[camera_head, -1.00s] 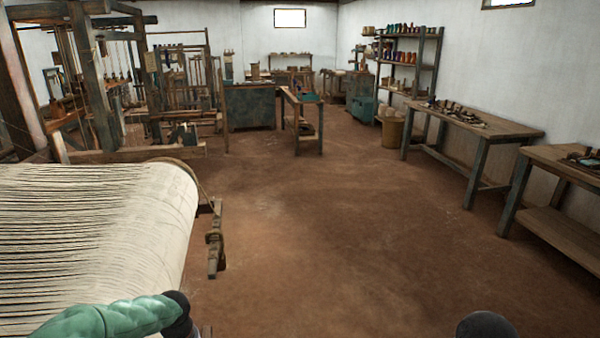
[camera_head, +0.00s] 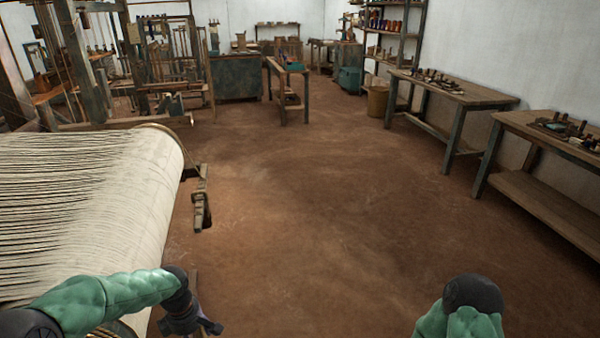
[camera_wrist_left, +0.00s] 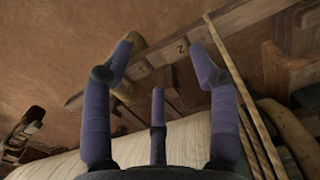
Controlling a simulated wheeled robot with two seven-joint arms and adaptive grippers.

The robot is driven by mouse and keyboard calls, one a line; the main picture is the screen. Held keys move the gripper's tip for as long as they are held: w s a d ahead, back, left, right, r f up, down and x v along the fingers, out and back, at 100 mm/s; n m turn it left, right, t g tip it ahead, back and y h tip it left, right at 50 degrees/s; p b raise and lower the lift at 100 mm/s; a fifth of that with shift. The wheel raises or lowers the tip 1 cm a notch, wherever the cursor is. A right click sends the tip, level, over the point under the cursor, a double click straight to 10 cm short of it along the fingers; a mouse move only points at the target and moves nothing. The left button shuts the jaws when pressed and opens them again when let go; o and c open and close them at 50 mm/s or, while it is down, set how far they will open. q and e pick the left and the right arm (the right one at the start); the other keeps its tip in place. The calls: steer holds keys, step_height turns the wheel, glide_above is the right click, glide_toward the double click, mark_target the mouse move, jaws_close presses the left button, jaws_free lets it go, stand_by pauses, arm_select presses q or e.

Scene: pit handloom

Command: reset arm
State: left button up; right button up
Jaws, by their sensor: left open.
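My left gripper (camera_head: 196,326) is at the lower left of the head view, at the end of my green left arm, just right of the near end of the cloth-and-thread roll (camera_head: 130,180). The left wrist view shows the same gripper (camera_wrist_left: 160,58) with its fingers spread and nothing between them. Below and behind the fingers there are the pale roll (camera_wrist_left: 80,165) and wooden loom parts (camera_wrist_left: 175,48). I cannot tell whether the fingers touch any of them. My right arm shows at the lower right of the head view, bent, with its gripper out of view.
A wooden bracket (camera_head: 201,208) sticks out at the roll's right end. Two workbenches (camera_head: 450,90) (camera_head: 545,195) with tools stand along the right wall. Loom frames (camera_head: 85,70) stand at the back left. The brown floor (camera_head: 310,220) in the middle is clear.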

arm_select(q)
steer(key=s+d+f+m+h+p, duration=0.3)
steer(key=s+d+f+m+p, duration=0.2)
steer(key=s+d+f+m, duration=1.2)
steer(key=shift+s+d+h, duration=0.15)
steer(key=shift+d+h, duration=0.15)
steer(key=shift+d, duration=0.25)
arm_select(e)
step_height(320, 180, up, 5)
steer(key=shift+w+r, duration=0.15)
arm_select(q)
steer(key=shift+c, duration=0.3)
arm_select(e)
steer(key=shift+c, duration=0.3)
